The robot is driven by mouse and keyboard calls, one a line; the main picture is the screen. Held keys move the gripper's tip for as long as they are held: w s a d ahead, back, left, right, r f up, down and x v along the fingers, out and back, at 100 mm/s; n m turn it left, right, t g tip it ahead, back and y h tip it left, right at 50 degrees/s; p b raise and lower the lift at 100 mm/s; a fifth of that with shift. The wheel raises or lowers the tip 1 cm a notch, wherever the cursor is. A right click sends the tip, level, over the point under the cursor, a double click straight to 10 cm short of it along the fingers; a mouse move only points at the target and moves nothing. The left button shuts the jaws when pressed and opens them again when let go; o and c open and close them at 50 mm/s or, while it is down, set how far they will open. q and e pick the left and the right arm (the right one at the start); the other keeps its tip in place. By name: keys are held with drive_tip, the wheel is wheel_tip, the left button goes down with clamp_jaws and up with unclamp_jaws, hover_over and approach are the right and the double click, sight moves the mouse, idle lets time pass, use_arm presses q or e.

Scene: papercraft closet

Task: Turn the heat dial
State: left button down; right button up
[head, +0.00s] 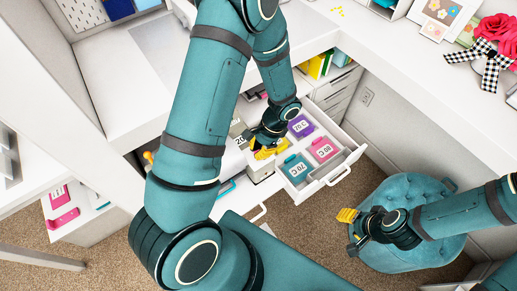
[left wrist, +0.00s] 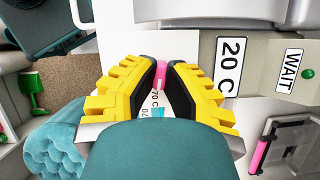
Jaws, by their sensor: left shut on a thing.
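My left gripper (head: 264,152) reaches down beside the open drawer, next to a white box face with a "20" label (head: 240,140). In the left wrist view its yellow fingers (left wrist: 161,75) close on a small pink piece (left wrist: 161,88), which looks like the dial's pointer. A "20 C" label (left wrist: 231,62) is to the right of the fingers. A partly hidden "70 C" label (left wrist: 154,98) shows between them. The rest of the dial is hidden by the fingers. My right gripper (head: 347,215) hangs over the teal stool; its finger gap is unclear.
The open drawer (head: 348,171) holds a purple case (head: 300,126), a pink case (head: 323,149) and a teal case (head: 295,168). A tufted teal stool (head: 412,190) stands at the right. A "WAIT" sign (left wrist: 291,70) is right of my left gripper.

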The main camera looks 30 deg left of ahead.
use_arm(q)
drive_tip(key=c, duration=1.3)
unclamp_jaws()
drive_tip(key=shift+r, duration=0.1)
drive_tip(key=v, duration=1.1)
drive_tip(key=shift+r, duration=0.4)
drive_tip(key=shift+d, duration=0.1)
